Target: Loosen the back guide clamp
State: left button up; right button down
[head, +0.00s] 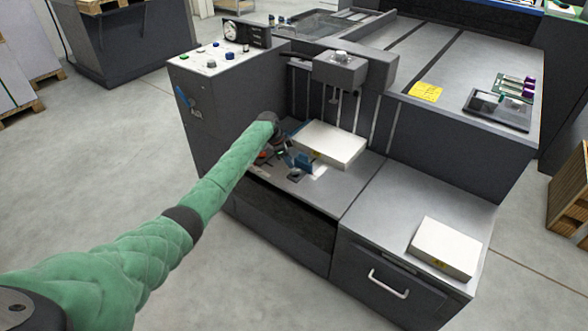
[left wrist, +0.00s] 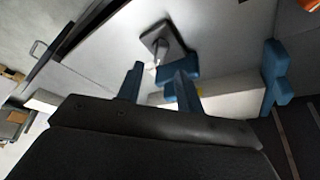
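My left gripper (head: 287,158) is at the end of the green-sleeved arm, low over the feed table beside the white paper stack (head: 330,143). In the left wrist view its two blue fingers (left wrist: 158,84) stand apart, with a gap between them. Just beyond the fingertips is a small dark grey square-based piece (left wrist: 157,36) with a pale stem, perhaps the back guide clamp. I cannot tell whether the fingers touch it. In the head view the gripper partly hides this area. A blue bracket (left wrist: 277,78) shows at the right of the wrist view. My right gripper is not in view.
The dark press head (head: 341,70) with vertical rods rises behind the paper stack. A control panel (head: 212,60) stands at the left. A second white stack (head: 446,247) lies on the right-hand cabinet. A dark tray (head: 497,109) and a yellow note (head: 425,91) are on top.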

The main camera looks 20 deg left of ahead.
aim_at(295, 170)
pick_arm(q)
jog(key=shift+x, duration=2.95)
grip_shut()
